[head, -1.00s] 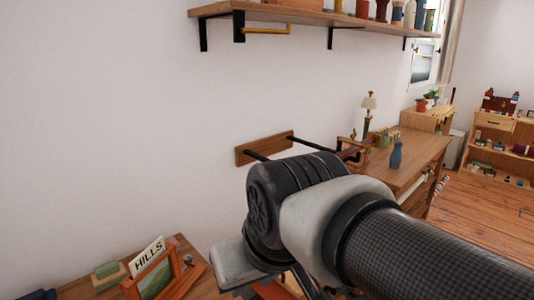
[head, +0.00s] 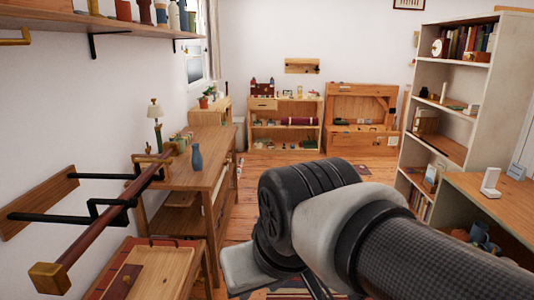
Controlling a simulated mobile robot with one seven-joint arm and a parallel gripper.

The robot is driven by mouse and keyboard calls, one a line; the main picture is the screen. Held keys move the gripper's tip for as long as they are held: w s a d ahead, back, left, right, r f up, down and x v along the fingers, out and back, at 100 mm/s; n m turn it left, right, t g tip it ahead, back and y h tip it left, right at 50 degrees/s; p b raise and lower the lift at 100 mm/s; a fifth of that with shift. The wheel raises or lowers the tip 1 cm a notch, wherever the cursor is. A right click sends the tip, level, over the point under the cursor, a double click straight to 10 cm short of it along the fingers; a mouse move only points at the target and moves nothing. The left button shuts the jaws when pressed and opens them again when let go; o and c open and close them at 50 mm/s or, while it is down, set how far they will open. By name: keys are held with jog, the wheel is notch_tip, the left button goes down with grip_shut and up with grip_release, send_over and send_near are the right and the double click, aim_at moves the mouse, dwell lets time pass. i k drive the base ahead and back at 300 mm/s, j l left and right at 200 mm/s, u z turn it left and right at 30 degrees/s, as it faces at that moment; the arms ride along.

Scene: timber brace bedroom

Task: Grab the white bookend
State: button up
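A small white upright piece with a flat foot (head: 490,183) stands on the wooden desk (head: 508,208) at the right; its shape fits a bookend, but it is too small to be sure. Nothing touches it that I can see. My arm crosses the lower middle and right of the head view, to the left of and in front of that desk. My gripper's fingers are not in view.
A tall bookshelf (head: 408,170) stands behind the desk. A wall rail (head: 100,222) juts out at the left, near a long wooden table (head: 195,178) with a blue vase (head: 197,157). Wooden floor (head: 240,192) is open in the middle.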

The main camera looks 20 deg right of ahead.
aim_at(492, 175)
jog(key=i+l+z, duration=0.1)
jog(key=z, duration=2.2)
